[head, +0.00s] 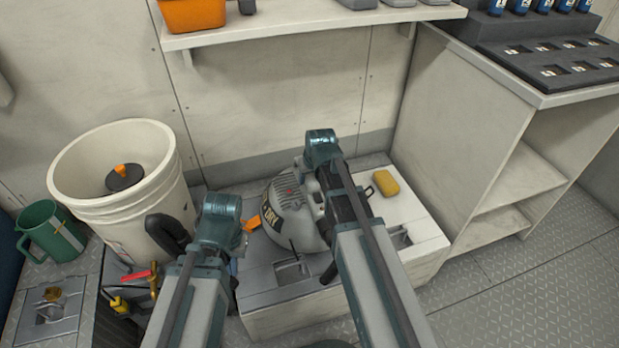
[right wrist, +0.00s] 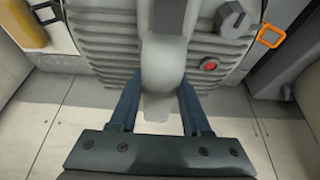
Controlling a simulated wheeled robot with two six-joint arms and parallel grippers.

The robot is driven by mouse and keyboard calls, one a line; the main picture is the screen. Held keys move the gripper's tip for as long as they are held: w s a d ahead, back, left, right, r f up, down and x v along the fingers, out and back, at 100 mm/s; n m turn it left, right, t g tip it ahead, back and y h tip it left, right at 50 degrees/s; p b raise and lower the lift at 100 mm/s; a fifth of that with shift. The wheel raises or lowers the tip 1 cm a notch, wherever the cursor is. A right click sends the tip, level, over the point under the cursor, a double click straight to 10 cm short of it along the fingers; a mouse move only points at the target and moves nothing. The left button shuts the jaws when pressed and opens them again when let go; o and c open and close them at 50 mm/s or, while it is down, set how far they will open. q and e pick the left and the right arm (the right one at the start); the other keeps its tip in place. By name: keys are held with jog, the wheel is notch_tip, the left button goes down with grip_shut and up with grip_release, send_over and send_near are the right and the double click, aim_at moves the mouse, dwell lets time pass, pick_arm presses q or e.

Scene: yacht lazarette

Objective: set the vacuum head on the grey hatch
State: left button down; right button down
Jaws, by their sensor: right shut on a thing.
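The vacuum head (head: 290,208) is a grey ribbed dome with a red button, dark lettering and an orange clip. It is over the pale bench in the head view; whether it touches the surface cannot be told. It fills the top of the right wrist view (right wrist: 105,50). My right gripper (right wrist: 160,112) is shut on its light grey handle. My left gripper (head: 243,232) is at the left of the vacuum head, with its fingertips mostly hidden. A grey hatch (head: 262,282) with a recessed pull shows in front of the head, partly covered by my arms.
A yellow sponge (head: 386,183) lies on the bench at the right. A white bucket (head: 118,180) and a green mug (head: 50,232) stand at the left. A shelf (head: 300,23) overhangs the back, and a cabinet (head: 475,140) stands at the right. The right floor is clear.

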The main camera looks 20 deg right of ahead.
jog(key=shift+r, duration=0.1)
jog(key=shift+c, duration=1.8)
grip_release()
jog(key=p+v, duration=1.1)
jog(key=v, duration=0.1)
jog(key=s+a+f+n+g+h, duration=0.1)
jog(key=s+a+n+g, duration=0.2)
jog(key=s+a, duration=1.1)
jog(key=s+g, duration=0.1)
jog(key=s, duration=0.3)
jog(key=shift+s+a+f+g+h, duration=0.2)
jog(key=shift+a+f+g+h, duration=0.05)
jog(key=shift+g+h, duration=0.05)
